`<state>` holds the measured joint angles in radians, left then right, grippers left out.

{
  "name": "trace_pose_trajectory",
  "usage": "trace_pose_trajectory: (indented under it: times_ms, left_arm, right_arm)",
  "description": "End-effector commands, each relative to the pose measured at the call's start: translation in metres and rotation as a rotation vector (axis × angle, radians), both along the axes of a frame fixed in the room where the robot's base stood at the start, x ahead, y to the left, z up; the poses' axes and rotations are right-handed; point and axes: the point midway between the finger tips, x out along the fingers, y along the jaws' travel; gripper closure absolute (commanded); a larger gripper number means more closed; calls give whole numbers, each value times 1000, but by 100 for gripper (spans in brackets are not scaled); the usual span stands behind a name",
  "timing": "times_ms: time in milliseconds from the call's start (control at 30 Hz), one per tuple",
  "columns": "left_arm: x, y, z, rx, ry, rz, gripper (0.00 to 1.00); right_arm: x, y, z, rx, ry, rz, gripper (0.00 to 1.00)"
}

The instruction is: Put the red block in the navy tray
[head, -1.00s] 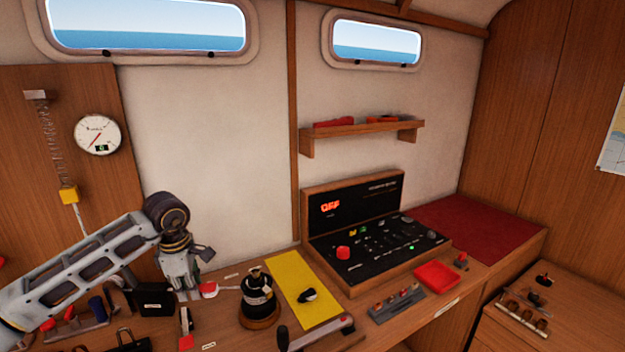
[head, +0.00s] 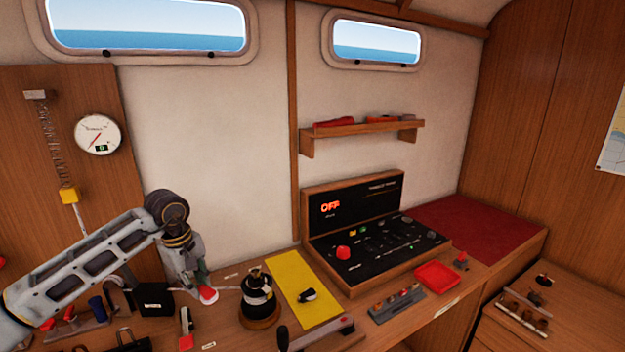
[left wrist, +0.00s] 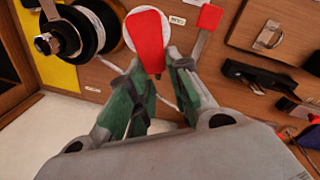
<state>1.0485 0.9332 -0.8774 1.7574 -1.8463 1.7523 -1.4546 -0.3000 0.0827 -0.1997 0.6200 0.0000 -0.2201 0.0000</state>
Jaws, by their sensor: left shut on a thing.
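My left gripper (head: 203,284) is low over the left part of the bench. In the left wrist view its green-padded fingers (left wrist: 158,82) are closed on the narrow end of a flat red piece (left wrist: 147,38), which widens to a rounded end over a white disc. The red piece also shows in the head view (head: 208,294). A squarish red end (left wrist: 209,17) on a grey bar is beside it. I cannot tell which of these is the red block, and I cannot make out a navy tray. My right gripper is not in view.
A winch-like drum (head: 258,302) stands right of the gripper, beside a yellow mat (head: 290,275). A black box (head: 153,299) is close on the left. A black console (head: 370,250), a red tray (head: 437,275) and a grey rack (head: 397,306) are farther right.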

Motion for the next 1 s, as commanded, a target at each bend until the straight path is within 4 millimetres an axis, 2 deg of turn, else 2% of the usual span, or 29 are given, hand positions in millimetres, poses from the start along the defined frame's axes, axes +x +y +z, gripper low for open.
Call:
trace_pose_trajectory:
  times_ms: [567,1000]
  left_arm:
    - [9,-11,-2,-1,0,-459,100]
    - [13,-23,-11,-1,1,-800,100]
  right_arm:
    - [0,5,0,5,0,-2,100]
    - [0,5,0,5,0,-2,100]
